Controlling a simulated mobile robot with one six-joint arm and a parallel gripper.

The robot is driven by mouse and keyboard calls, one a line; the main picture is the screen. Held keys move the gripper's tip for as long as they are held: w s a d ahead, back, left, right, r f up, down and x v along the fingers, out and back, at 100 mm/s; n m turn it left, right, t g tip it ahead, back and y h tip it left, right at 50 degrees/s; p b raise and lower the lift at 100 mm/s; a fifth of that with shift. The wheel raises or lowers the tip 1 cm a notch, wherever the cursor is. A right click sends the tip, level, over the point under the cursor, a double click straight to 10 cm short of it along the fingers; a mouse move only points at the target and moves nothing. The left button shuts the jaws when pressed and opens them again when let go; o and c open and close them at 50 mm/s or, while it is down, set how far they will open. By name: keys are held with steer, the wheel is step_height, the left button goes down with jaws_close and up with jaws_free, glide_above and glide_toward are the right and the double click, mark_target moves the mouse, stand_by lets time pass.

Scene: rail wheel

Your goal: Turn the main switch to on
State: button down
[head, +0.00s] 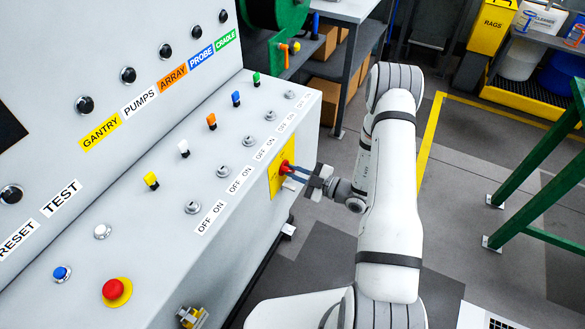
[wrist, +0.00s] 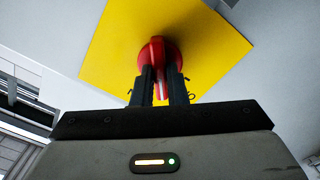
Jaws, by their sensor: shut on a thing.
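In the wrist view the red handle (wrist: 157,55) stands in the middle of the yellow plate (wrist: 208,42), which looks tilted there. My gripper (head: 293,171) reaches the handle from the right. In the wrist view my gripper (wrist: 160,88) has its two dark fingers shut on the handle, one on each side. The fingers hide part of the handle, and I cannot read an on or off marking on the plate.
The console top (head: 150,215) carries coloured toggles, key switches with OFF ON labels, and a red stop button (head: 113,290). A grey shelf unit (head: 345,75) stands behind. A green frame (head: 535,160) is at the right. The floor between is clear.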

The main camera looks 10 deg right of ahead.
steer(key=shift+m+p, duration=0.9)
steer(key=shift+m, duration=0.9)
steer(key=c, duration=1.3)
jaws_free()
steer(key=v, duration=0.7)
